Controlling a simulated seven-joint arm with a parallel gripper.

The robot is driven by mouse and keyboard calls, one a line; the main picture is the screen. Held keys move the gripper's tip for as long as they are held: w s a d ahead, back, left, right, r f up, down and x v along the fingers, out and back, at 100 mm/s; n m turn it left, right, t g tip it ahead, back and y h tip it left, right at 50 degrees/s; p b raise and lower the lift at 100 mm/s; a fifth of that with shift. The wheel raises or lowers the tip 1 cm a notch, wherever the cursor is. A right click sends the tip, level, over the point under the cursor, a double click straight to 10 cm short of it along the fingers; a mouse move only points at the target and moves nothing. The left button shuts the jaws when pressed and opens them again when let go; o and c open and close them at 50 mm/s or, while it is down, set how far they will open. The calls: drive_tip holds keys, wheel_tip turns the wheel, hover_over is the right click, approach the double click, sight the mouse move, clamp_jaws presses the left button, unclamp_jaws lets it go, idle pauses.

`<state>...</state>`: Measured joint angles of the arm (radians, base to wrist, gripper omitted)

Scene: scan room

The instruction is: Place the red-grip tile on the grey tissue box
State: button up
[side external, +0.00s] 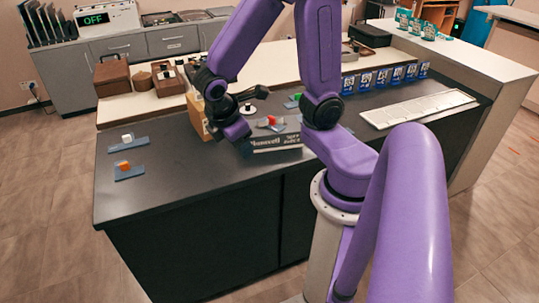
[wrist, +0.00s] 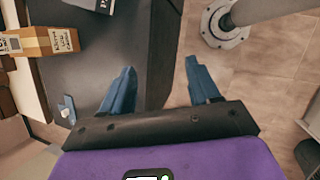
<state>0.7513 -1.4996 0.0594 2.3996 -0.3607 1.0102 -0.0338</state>
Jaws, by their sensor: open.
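The red-grip tile (side external: 271,121) rests on top of the grey tissue box (side external: 277,143), which has white lettering on its front. The tile looks flat with its red grip up, and my arm partly crowds the view of it. My gripper (side external: 241,137) is just left of the box in the side view, above the counter and apart from the tile. In the wrist view my gripper (wrist: 160,65) is open, with nothing between its blue fingers. A dark box with white lettering (wrist: 93,4), likely the tissue box, is cut off at the top edge there.
A white-grip tile (side external: 128,138) and an orange-grip tile (side external: 124,170) lie on the dark counter (side external: 180,190) at left. A cardboard box (wrist: 40,42) stands beside my gripper. A pale keyboard-like panel (side external: 418,108) lies at right. The counter's front middle is clear.

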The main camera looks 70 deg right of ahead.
drive_tip(key=s+a+r+y, duration=0.1)
drive_tip(key=s+a+y, duration=0.1)
drive_tip(key=s, duration=0.3)
drive_tip(key=s+a+r+y, duration=0.2)
drive_tip(key=s+a+y, duration=0.1)
drive_tip(key=s+a, duration=0.1)
drive_tip(key=shift+s+a+r+n, duration=0.3)
drive_tip(key=shift+s+n, duration=0.1)
drive_tip(key=shift+s, duration=0.4)
